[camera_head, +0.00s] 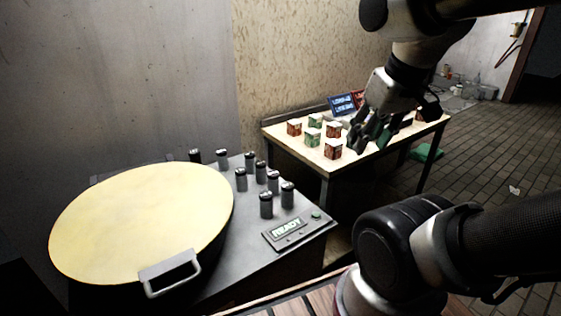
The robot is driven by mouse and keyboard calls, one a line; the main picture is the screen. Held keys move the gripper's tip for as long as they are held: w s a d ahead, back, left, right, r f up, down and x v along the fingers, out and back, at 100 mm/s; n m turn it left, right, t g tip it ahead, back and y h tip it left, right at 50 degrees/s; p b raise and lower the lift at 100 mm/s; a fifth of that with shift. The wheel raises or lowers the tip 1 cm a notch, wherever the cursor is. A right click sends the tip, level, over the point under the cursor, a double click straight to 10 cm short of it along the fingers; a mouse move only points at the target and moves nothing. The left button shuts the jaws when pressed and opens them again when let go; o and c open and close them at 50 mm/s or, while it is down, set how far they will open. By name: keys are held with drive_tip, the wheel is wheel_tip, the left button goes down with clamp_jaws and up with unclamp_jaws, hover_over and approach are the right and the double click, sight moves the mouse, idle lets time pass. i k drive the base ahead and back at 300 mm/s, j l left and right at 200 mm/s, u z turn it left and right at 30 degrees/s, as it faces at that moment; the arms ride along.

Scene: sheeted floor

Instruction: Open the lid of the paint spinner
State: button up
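The paint spinner (205,270) stands at the lower left. Its large round pale yellow lid (140,215) lies flat over the drum and looks closed. A metal handle (170,274) sticks out from the lid's front edge. A small panel on the spinner's right side reads "READY" (286,229), with a green button (316,214) beside it. My gripper (362,146) hangs fingers down at the upper right, in front of the far table and well away from the lid and handle. Its dark fingers overlap one another, so I cannot tell how far apart they are.
Several dark cans (266,205) stand on the spinner's top, right of the lid. A wooden table (318,163) behind holds several small boxes (333,149) and a blue sign (342,104). A wall rises close behind. Tiled floor (480,165) is mostly open at right.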

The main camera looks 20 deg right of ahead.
sight(144, 222)
drive_tip(key=i+j, duration=0.15)
drive_tip(key=j, duration=0.15)
drive_tip(key=k+l, duration=0.25)
drive_tip(key=i+l+u, duration=0.1)
drive_tip(key=l, duration=0.2)
drive_tip(key=i+l+u, duration=0.25)
drive_tip(key=l, duration=0.35)
drive_tip(key=i+l+u, duration=0.1)
drive_tip(key=l, duration=0.25)
drive_tip(key=i, duration=0.1)
